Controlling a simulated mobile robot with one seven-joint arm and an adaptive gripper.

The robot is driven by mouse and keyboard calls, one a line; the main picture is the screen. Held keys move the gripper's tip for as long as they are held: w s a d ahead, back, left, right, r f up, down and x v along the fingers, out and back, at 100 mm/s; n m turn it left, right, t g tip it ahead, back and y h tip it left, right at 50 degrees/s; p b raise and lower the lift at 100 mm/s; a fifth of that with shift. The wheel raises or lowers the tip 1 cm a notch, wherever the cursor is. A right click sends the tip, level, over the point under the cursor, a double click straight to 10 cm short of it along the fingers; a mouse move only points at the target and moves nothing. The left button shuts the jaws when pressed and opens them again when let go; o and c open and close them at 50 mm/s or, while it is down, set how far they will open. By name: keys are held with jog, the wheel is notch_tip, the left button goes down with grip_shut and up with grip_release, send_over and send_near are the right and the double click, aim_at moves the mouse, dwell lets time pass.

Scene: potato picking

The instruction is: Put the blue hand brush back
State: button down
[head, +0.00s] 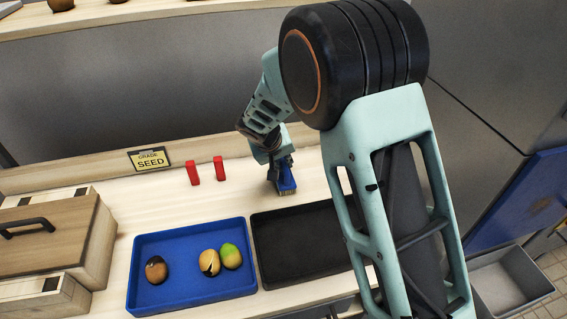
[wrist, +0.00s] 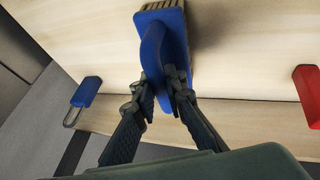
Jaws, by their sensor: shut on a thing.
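The blue hand brush (head: 287,184) is at the table's middle, just behind the black tray, with its pale bristles facing down toward the wood. My gripper (head: 281,168) comes down on it from above. In the wrist view the gripper's two dark fingers (wrist: 168,88) are shut on the blue handle of the brush (wrist: 155,45), with bristles showing beside its block. I cannot tell whether the bristles touch the table.
Two red blocks (head: 193,172) (head: 219,168) stand left of the brush. A blue tray (head: 190,302) holds three potatoes, beside an empty black tray (head: 300,245). A lidded wooden box (head: 60,240) sits at left. A blue piece with a metal loop (wrist: 86,92) shows in the wrist view.

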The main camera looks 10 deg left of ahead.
jog(key=shift+f, duration=0.15)
jog(key=c, duration=2)
grip_release()
jog(key=shift+o, duration=0.2)
jog(key=shift+r, duration=0.25)
jog(key=v, duration=1.2)
